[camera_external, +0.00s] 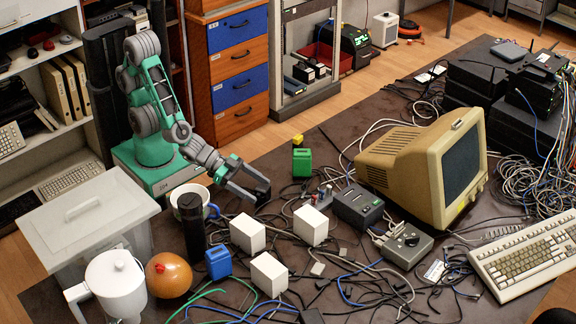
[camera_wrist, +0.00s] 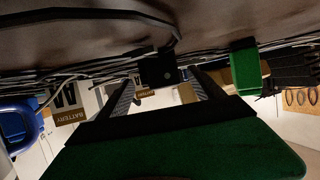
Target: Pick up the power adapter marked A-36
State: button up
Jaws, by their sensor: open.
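My gripper (camera_external: 254,191) is low over the dark mat, its fingers pointing down and right. In the wrist view my gripper (camera_wrist: 162,80) shows two spread fingers. A small black box (camera_wrist: 159,72) with a pale dot appears between the fingertips; contact cannot be told. White blocks stand right of and in front of my gripper: one at left (camera_external: 247,233), one at right (camera_external: 311,226) and one nearer (camera_external: 269,274). Which thing is the power adapter marked A-36 cannot be told, as no such marking is readable.
Loose cables cover the mat. A green canister (camera_external: 302,162) is behind, a grey-black device (camera_external: 357,206) and beige monitor (camera_external: 412,168) to the right.

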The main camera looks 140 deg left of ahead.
jog(key=shift+x, duration=1.25)
jog(key=shift+s, duration=0.1)
jog(key=shift+c, duration=0.4)
jog(key=c, duration=1.5)
